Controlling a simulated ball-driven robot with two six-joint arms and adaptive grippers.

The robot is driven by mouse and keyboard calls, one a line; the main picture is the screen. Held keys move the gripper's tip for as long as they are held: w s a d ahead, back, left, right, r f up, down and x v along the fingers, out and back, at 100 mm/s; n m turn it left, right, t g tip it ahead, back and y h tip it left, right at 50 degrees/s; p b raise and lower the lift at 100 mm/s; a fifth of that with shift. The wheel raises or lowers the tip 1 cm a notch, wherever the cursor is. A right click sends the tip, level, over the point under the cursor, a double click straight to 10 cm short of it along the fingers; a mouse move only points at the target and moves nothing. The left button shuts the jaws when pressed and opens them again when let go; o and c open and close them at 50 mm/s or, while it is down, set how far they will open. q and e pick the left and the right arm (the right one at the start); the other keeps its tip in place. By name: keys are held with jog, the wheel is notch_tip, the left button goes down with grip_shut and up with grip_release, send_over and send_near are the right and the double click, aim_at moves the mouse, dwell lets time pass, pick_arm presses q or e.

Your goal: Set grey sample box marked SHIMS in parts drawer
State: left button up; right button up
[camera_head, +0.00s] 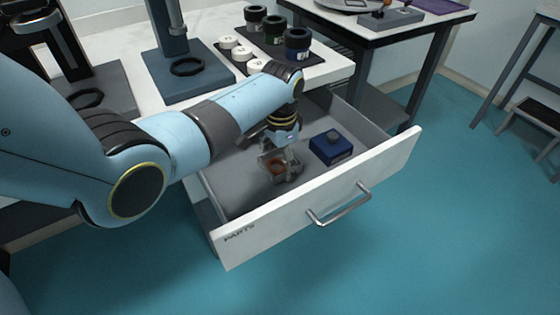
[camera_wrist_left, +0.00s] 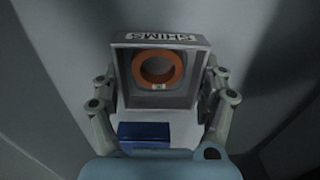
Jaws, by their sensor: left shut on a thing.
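The grey sample box (camera_wrist_left: 125,72) shows in the left wrist view with the word SHIMS on its upper edge and an orange ring inside. My left gripper (camera_wrist_left: 160,100) is shut on it, a finger at each side. In the head view my left gripper (camera_head: 287,160) reaches down into the open parts drawer (camera_head: 240,242), and the grey box (camera_head: 270,170) is low inside it. I cannot tell whether the box touches the drawer floor. My right gripper is not in view.
A blue box (camera_head: 331,148) with a dark knob sits in the drawer, right of the grey box. The drawer's handle (camera_head: 340,205) faces forward. Black-lidded jars (camera_head: 297,44) and white round pieces (camera_head: 239,53) stand on the table above. The drawer's left floor is clear.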

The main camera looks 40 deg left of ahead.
pick_arm(q)
jog(key=o, duration=1.4)
notch_tip(320, 180, up, 12)
jog(key=p, duration=0.3)
jog(key=shift+d, duration=0.1)
